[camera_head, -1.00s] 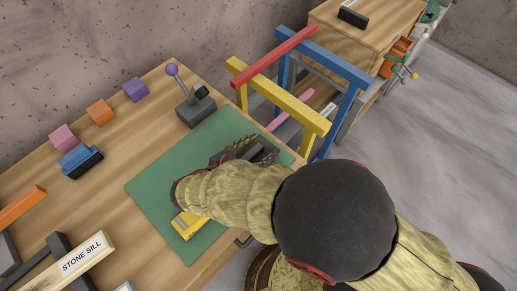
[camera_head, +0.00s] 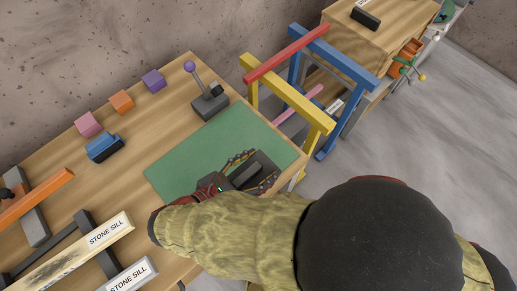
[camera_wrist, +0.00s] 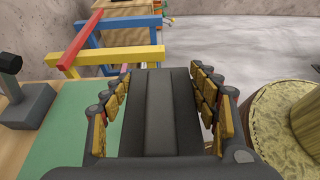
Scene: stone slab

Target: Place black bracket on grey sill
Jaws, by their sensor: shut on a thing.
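My gripper (camera_head: 248,173) is over the near right part of the green mat, its jointed fingers shut around a dark, block-like black bracket (camera_head: 246,177). In the wrist view the bracket (camera_wrist: 160,110) lies between the two rows of finger pads, with long grooves along it. Its underside is hidden. Two boards at lower left carry "STONE SILL" labels: a cream, stained board (camera_head: 70,262) across dark bars, and a paler grey one (camera_head: 133,274) cut by the picture edge. Both are well left of my gripper.
A lever on a dark base (camera_head: 210,104) stands behind the green mat (camera_head: 190,155). Pink, orange and purple cubes and a blue block (camera_head: 103,147) line the table's back. A yellow, red and blue frame (camera_head: 290,95) stands right of the table. The mat's middle looks clear.

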